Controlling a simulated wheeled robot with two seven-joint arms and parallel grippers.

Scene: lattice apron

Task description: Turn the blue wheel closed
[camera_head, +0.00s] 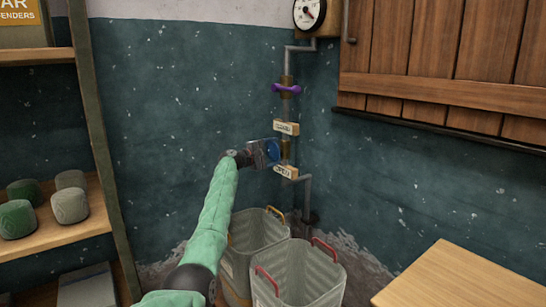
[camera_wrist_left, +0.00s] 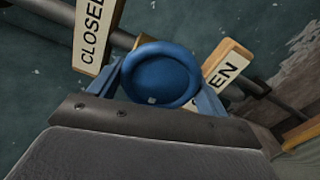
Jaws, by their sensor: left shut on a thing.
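The blue wheel (camera_head: 272,150) sits on a vertical pipe near the room's corner, between a CLOSED sign (camera_head: 286,128) above and an OPEN sign (camera_head: 286,171) below. My left gripper (camera_head: 268,151) is at the wheel, shut on it. In the left wrist view the blue wheel (camera_wrist_left: 160,75) lies between the blue fingers, with a small pale mark near its lower rim. The CLOSED sign (camera_wrist_left: 95,35) is left of it and the OPEN sign (camera_wrist_left: 225,72) right of it, partly covered by a finger. My right gripper is not in view.
A purple handle (camera_head: 286,88) and a gauge (camera_head: 309,14) are higher on the pipe. Two grey bins (camera_head: 300,275) stand below the arm. A wooden shelf (camera_head: 60,235) is at left, a wooden tabletop (camera_head: 450,280) at lower right, and a wooden shutter (camera_head: 440,50) at upper right.

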